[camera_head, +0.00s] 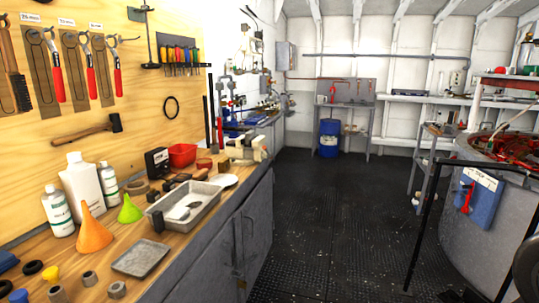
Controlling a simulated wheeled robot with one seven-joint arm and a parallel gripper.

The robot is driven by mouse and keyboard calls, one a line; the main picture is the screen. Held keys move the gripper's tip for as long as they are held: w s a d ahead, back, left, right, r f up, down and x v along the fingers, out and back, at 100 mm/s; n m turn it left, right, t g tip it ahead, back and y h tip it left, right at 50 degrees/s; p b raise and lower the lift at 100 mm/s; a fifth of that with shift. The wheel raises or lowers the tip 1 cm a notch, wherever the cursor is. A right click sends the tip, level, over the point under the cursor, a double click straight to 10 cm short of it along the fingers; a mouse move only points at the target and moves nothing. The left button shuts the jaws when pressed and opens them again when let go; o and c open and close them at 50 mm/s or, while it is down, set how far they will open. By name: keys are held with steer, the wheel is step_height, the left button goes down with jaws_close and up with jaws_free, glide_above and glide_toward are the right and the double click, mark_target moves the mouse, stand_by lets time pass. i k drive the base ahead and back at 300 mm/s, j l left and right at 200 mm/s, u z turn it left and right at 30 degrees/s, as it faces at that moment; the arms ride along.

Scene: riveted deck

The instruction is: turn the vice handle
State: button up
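I cannot clearly make out a vice or its handle. A cream-coloured machine-like object (247,149) stands at the far end of the wooden workbench on the left; it is too small to tell whether it is a vice. Small blue and red fittings crowd the bench behind it, and any handle there cannot be told apart. My gripper is not in view.
The left workbench carries a metal tray (158,223), bottles (84,187), orange (92,232) and green (130,209) funnels. Tools hang above. The dark floor (325,215) is clear in the middle. A blue drum (329,138) stands at the back; a black rail (423,215) stands right.

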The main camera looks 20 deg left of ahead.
mark_target(265, 154)
steer(key=i+u, duration=0.1)
steer(key=u, duration=0.35)
steer(key=i+l+u, duration=0.1)
steer(key=i+u, duration=0.2)
steer(key=i, duration=0.15)
steer(key=i+l+u, duration=0.15)
steer(key=i+u, duration=0.15)
steer(key=i, duration=0.15)
